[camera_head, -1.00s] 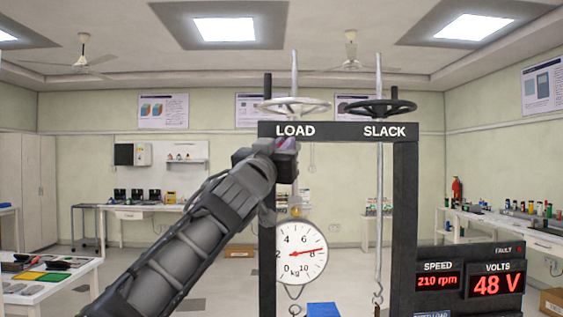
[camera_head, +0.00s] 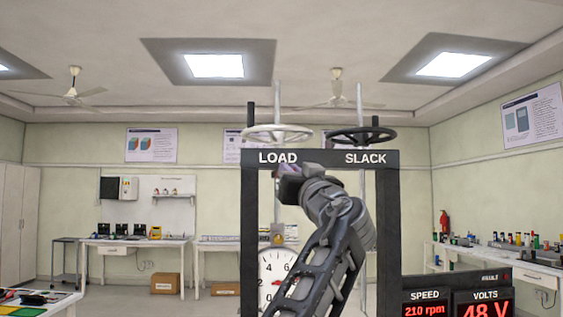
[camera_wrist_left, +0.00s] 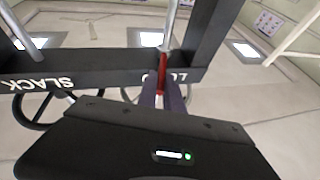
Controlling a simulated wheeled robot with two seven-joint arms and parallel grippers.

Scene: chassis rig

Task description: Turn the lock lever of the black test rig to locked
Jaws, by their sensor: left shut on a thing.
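The black test rig (camera_head: 249,220) stands in front of me, with LOAD and SLACK on its top beam. The red lock lever (camera_wrist_left: 163,70) shows in the left wrist view, by the beam near the LOAD lettering. My left gripper (camera_wrist_left: 164,95) is shut on the lever, with its purple fingers on either side of it. In the head view my left gripper (camera_head: 288,172) is just under the LOAD label, and the lever is hidden there. The lever's marked positions cannot be read. My right gripper is out of view.
A white handwheel (camera_head: 277,134) and a black handwheel (camera_head: 361,136) sit above the beam. My forearm partly covers the dial gauge (camera_head: 273,268). A display panel (camera_head: 458,297) stands at the lower right. Benches line the room behind.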

